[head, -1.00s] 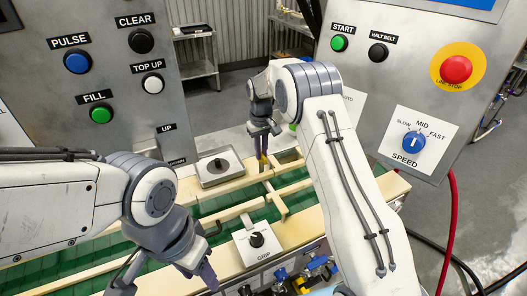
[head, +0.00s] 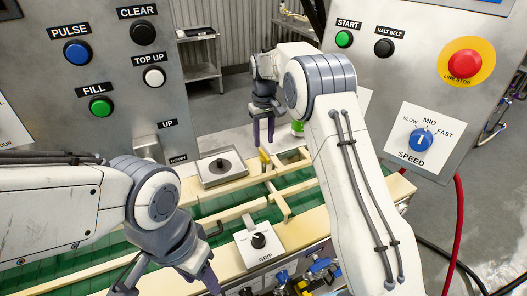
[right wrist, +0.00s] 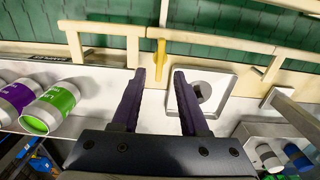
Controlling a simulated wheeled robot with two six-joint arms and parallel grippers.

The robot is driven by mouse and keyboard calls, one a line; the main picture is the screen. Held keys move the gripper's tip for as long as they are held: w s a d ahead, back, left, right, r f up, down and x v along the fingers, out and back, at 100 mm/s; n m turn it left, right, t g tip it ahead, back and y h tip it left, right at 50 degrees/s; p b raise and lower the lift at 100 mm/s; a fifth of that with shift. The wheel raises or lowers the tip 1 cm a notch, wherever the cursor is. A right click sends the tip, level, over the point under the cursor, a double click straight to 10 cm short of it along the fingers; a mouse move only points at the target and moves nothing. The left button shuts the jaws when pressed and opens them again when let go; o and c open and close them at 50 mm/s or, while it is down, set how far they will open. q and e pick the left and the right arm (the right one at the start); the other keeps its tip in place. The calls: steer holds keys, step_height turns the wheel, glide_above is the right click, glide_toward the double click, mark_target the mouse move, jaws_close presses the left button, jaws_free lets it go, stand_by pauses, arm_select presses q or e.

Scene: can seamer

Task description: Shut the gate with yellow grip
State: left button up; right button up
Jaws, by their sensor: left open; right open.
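The yellow grip (head: 264,158) stands upright at the far rail of the green conveyor. A cream bar (head: 279,203) runs from near it across the belt toward the near rail; I take it for the gate. My right gripper (head: 263,142) is open and empty, just behind the grip. In the right wrist view the yellow grip (right wrist: 160,58) shows just beyond the open fingertips (right wrist: 159,74), between them and seemingly untouched. My left gripper (head: 166,287) is open at the bottom edge, near the conveyor's near side, its tips partly cut off.
A plate with a dark knob (head: 219,167) is left of the grip; a GRIP knob panel (head: 258,242) is on the near side. A green can (right wrist: 54,107) and a purple can (right wrist: 18,97) lie behind the rail. Button panels stand left and right.

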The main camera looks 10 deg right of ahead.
steer(key=shift+r+b, duration=0.3)
steer(key=shift+r, duration=2.15)
steer(key=s+a+r+n+b, duration=0.1)
steer(key=s+a, duration=0.6)
steer(key=s, duration=0.3)
steer(key=s+a+n+b, duration=0.2)
steer(key=s+a, duration=0.4)
steer(key=s, duration=0.4)
steer(key=s+d+f, duration=0.1)
steer(key=s+f, duration=0.2)
steer(key=s, duration=0.7)
steer(key=s+d+f+n+y+b, duration=0.1)
steer(key=s+f, duration=0.2)
steer(key=s, duration=0.8)
steer(key=shift+f+n, duration=0.3)
